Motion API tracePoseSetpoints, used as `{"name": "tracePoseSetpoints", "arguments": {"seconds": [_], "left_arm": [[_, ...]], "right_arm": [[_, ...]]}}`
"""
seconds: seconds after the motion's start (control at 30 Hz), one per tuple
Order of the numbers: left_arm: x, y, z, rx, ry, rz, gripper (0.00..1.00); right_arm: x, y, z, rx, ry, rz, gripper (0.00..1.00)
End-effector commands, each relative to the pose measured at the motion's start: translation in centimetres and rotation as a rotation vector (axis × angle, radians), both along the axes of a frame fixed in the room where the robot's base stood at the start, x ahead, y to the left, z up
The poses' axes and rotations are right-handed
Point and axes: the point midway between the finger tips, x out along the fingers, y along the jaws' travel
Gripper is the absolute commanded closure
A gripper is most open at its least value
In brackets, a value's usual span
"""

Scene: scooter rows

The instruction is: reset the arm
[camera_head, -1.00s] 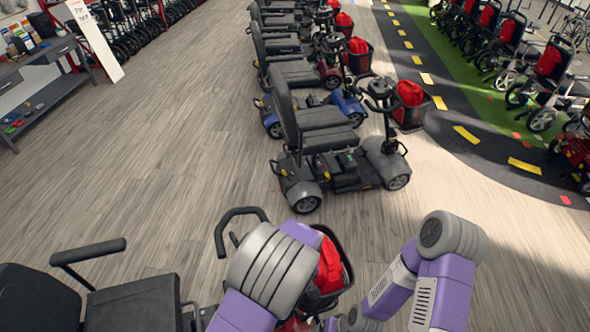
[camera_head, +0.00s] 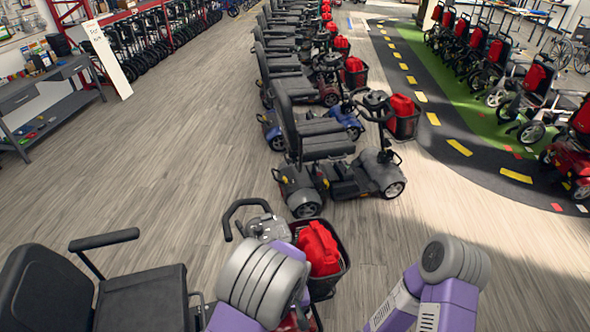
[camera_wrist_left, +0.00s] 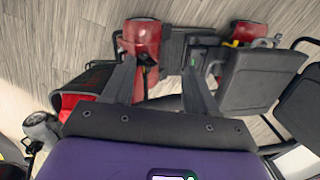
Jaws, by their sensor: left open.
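My left gripper (camera_wrist_left: 160,78) shows in the left wrist view, its two dark fingers spread apart with nothing held between them. Beyond the fingers is a scooter seen from above, with red parts (camera_wrist_left: 140,42) and a dark seat (camera_wrist_left: 250,78). I cannot tell how far the fingers are from it. In the head view, my left arm's purple and grey links hang over the front of the nearest scooter, hiding part of it; the fingers do not show there. My right arm's links show at the lower right, but its gripper is out of view.
The nearest scooter has a black seat (camera_head: 140,300) and a red bag (camera_head: 317,248) in its basket. A grey scooter (camera_head: 335,175) stands beyond it, heading a row. A workbench (camera_head: 50,100) is at the left. Wooden floor between is clear.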

Motion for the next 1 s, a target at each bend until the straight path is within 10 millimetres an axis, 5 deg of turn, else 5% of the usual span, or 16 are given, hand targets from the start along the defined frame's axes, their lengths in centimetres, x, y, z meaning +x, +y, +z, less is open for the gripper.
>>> {"name": "tracePoseSetpoints", "arguments": {"seconds": [0.27,0.6,1.0], "left_arm": [[-2.1,3.8,-6.1,-0.077,0.037,0.008,0.42],[-8.2,7.4,-14.7,-0.286,0.02,0.031,0.42],[-11.2,7.8,-16.8,-0.436,-0.101,0.069,0.42]], "right_arm": [[0.1,0.0,-1.8,0.0,-0.002,0.0,0.17],[0.2,0.0,-5.1,0.0,-0.002,0.0,0.17],[0.2,0.0,-7.1,0.0,-0.002,0.0,0.17]]}}
